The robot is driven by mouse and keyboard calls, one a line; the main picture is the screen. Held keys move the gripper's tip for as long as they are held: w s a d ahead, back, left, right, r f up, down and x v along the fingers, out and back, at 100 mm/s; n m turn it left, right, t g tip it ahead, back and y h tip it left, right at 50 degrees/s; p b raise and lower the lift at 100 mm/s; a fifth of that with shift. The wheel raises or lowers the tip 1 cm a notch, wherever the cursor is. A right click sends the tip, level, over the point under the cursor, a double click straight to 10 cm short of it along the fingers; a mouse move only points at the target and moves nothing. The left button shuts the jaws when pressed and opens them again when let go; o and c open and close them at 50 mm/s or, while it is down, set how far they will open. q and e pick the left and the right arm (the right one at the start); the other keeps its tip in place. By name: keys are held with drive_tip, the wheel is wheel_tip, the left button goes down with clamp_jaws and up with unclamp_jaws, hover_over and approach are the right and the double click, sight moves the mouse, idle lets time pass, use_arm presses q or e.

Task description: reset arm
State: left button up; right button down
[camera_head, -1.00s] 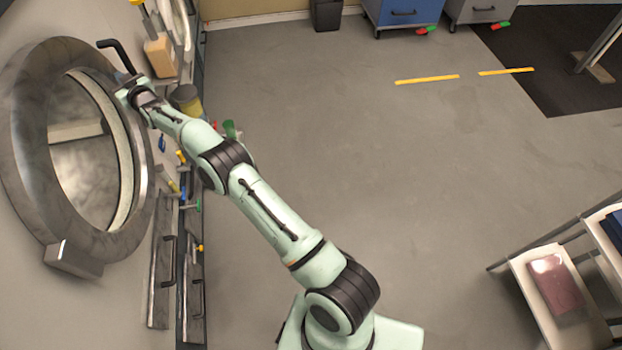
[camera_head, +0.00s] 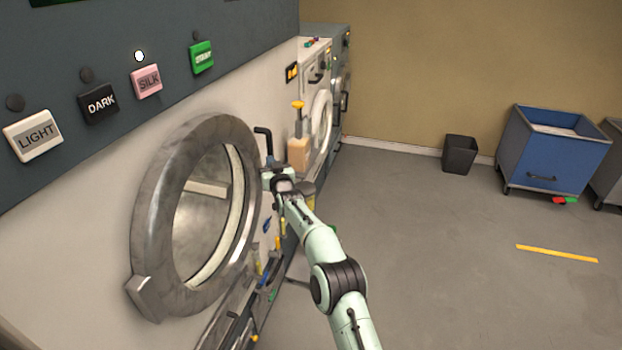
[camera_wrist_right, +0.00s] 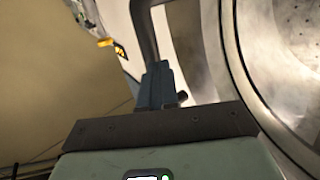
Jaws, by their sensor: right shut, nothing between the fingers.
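My right arm reaches forward in the head view. Its gripper (camera_head: 270,164) is at the right side of the round washer door ring (camera_head: 150,235), close to a black bent handle (camera_head: 263,140). In the right wrist view the two dark fingers (camera_wrist_right: 158,75) are together, with nothing held. The handle (camera_wrist_right: 145,30) shows just beyond the fingertips there; I cannot tell whether they touch. The metal ring and the drum behind it fill the right of the wrist view. My left gripper is not in view.
A dark panel above the washer carries LIGHT (camera_head: 33,136), DARK (camera_head: 99,103), SILK (camera_head: 146,82) and START (camera_head: 202,57) buttons. A white lamp (camera_head: 139,56) shines above SILK. A black bin (camera_head: 459,154) and a blue cart (camera_head: 550,155) stand at the back wall.

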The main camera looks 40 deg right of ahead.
use_arm(q)
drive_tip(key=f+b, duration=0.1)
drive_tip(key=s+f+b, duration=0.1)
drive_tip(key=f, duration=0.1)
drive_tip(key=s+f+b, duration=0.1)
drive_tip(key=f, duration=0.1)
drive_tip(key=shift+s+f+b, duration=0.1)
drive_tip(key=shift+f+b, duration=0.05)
drive_tip(key=shift+b, duration=0.15)
use_arm(e)
drive_tip(key=s+d, duration=0.5)
drive_tip(key=s, duration=0.3)
drive_tip(key=shift+s, duration=0.25)
drive_tip(key=shift+f, duration=0.2)
